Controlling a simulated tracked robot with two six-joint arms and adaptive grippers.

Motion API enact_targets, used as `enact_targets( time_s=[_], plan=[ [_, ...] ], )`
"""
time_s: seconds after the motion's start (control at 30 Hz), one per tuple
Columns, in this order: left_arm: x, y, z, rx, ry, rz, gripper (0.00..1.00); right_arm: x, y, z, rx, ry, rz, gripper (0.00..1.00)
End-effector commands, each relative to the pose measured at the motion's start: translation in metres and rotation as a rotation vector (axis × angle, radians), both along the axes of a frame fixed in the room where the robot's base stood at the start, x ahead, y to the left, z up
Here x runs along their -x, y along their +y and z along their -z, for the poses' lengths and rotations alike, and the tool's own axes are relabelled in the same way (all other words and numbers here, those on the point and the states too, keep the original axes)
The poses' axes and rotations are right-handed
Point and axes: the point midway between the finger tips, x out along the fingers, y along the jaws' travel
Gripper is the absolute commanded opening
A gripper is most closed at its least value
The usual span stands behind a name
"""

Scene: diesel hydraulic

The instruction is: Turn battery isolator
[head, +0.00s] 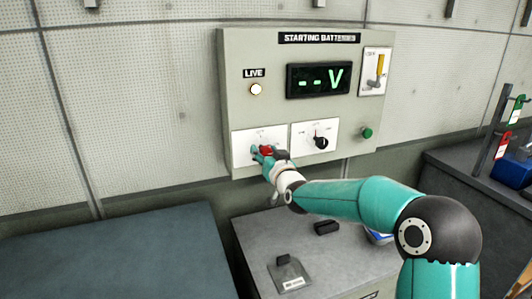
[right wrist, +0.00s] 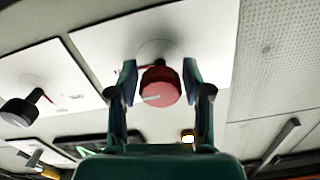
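The battery isolator is a red round knob with a white mark (right wrist: 160,85) on a white plate at the lower left of the panel. It shows partly behind my gripper in the head view (head: 266,150). My right gripper (right wrist: 160,75) has its two teal fingers on either side of the knob, close to the plate. A narrow gap seems to show between each finger and the knob, so it looks open around it. The right gripper also shows in the head view (head: 262,155), hiding part of the plate. My left gripper is not in view.
The grey panel (head: 235,80) carries a LIVE lamp (head: 256,89), a display reading "--V" (head: 319,80), a yellow-handled switch (head: 379,68), a black knob (head: 321,142) and a green button (head: 366,133). A grey cabinet top (head: 255,235) stands below, a blue-grey surface (head: 110,255) at left.

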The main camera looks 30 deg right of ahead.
Motion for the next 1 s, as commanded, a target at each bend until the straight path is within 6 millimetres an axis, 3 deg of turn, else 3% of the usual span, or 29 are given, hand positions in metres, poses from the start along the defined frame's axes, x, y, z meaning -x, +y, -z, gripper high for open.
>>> enact_targets(
  time_s=[0.03, 0.23, 0.67, 1.0],
  plan=[
    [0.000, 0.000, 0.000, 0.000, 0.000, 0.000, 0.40, 0.000, 0.000, 0.000, 0.000, 0.000, 0.000, 0.35],
    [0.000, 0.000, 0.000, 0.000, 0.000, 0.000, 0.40, 0.000, 0.000, 0.000, 0.000, 0.000, 0.000, 0.03],
    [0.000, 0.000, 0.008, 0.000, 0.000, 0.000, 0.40, 0.000, 0.000, 0.001, 0.077, 0.017, 0.000, 0.03],
    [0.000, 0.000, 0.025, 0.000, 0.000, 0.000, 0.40, 0.000, 0.000, 0.002, 0.320, 0.075, 0.001, 0.03]
  ],
)
